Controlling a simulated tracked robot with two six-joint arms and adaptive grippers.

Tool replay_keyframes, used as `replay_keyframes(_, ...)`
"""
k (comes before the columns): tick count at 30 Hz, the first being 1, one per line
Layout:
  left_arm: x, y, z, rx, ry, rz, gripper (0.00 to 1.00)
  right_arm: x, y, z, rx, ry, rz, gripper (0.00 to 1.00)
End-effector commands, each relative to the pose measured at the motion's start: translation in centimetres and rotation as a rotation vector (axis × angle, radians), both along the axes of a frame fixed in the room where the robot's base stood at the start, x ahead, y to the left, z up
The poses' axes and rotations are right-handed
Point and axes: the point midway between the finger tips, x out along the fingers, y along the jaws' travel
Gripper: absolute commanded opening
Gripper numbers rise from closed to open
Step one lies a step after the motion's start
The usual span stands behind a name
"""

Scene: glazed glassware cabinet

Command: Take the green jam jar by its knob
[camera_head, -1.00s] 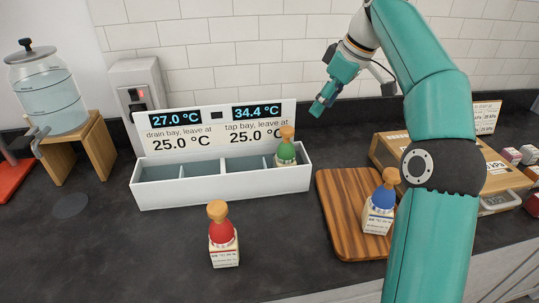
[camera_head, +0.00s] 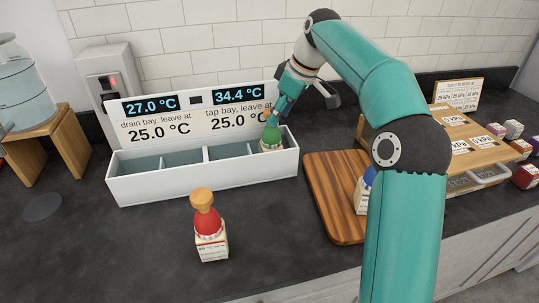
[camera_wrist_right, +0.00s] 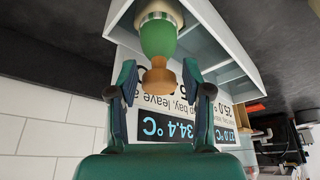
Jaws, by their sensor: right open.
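The green jam jar (camera_head: 271,137) stands upright in the right-end compartment of the white bay box (camera_head: 205,180). My right gripper (camera_head: 274,112) is above the jar and hides most of its knob in the head view. In the right wrist view the jar's green body (camera_wrist_right: 158,40) and tan knob (camera_wrist_right: 157,80) show between the two open fingers of my right gripper (camera_wrist_right: 159,90). Gaps show on both sides of the knob, so the fingers look apart from it. My left gripper is not in view.
A red jar (camera_head: 209,225) with a tan knob stands on the counter in front of the box. A blue jar (camera_head: 363,192) stands on a wooden board (camera_head: 328,205), partly behind my right arm. The sign panel (camera_head: 150,120) rises behind the compartments.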

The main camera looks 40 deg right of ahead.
Motion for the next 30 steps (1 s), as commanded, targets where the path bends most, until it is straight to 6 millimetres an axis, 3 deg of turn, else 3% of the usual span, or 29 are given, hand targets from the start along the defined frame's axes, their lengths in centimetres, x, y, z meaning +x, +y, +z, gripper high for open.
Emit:
replay_keyframes(13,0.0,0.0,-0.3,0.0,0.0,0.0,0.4,2.5,0.5,-4.2,0.001,0.001,-0.001,0.49)
replay_keyframes(22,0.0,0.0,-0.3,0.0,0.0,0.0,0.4,2.7,0.5,-4.6,0.0,0.0,-0.001,0.49)
replay_keyframes(30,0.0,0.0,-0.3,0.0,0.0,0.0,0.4,2.7,0.5,-4.6,0.0,0.0,-0.001,0.06)
